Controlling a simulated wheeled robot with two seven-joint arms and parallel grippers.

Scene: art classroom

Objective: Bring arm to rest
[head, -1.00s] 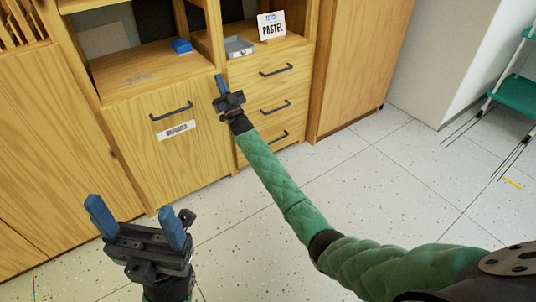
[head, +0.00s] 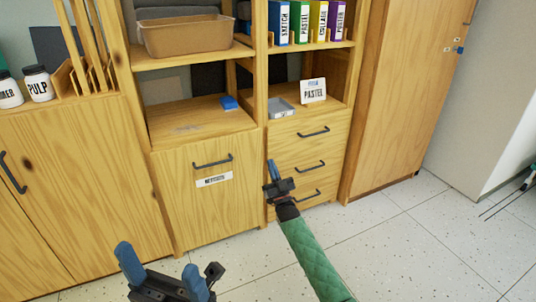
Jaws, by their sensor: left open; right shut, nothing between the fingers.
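My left gripper (head: 163,276) is at the bottom left of the head view. Its two blue fingers stand apart with nothing between them, and its lower part is cut off by the frame edge. My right gripper (head: 272,172) is at the end of the green-sleeved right arm (head: 312,258), which comes up from the bottom. Its blue fingers are together and hold nothing. In the picture it lies in front of the left edge of the drawer stack (head: 310,160); I cannot tell whether it touches the wood.
A wooden cabinet (head: 180,219) with a labelled door fills the middle. Open tiled floor (head: 410,245) lies at right.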

